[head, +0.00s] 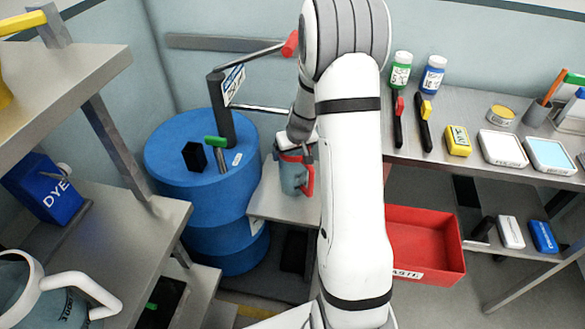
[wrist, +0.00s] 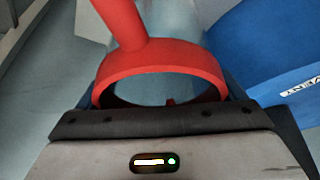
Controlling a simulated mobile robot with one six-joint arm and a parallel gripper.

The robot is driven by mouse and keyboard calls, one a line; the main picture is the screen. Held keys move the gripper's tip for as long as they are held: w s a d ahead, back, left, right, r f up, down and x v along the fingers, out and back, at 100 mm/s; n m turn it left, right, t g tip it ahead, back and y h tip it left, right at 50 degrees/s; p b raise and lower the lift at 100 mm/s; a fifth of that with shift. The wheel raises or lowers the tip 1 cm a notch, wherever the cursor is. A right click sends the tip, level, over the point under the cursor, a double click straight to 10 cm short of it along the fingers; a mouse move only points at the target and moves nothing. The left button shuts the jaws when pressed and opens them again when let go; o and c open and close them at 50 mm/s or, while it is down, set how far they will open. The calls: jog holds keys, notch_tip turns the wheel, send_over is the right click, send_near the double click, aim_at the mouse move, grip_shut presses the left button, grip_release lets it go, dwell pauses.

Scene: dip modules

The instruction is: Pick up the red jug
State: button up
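The red jug has a clear grey-blue body (head: 291,178) with a red rim and a red handle (head: 308,182). It stands on a small grey shelf beside the blue drum in the head view. My gripper (head: 298,147) is directly over the top of the jug, at its rim. In the wrist view the red rim (wrist: 160,68) is close in front of the gripper's dark front edge, with the red handle (wrist: 120,22) reaching up and left. The fingertips are hidden, so I cannot tell whether they grip the jug.
A blue drum (head: 190,235) with a pump and red-gripped lever stands left of the jug. A red bin (head: 425,240) is right of my arm. A grey bench (head: 480,100) with bottles and trays is at right. A white-handled jug (head: 28,295) is at lower left.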

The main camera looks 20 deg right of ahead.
jog(key=c, duration=0.8)
jog(key=shift+o, duration=0.2)
jog(key=shift+r, duration=0.1)
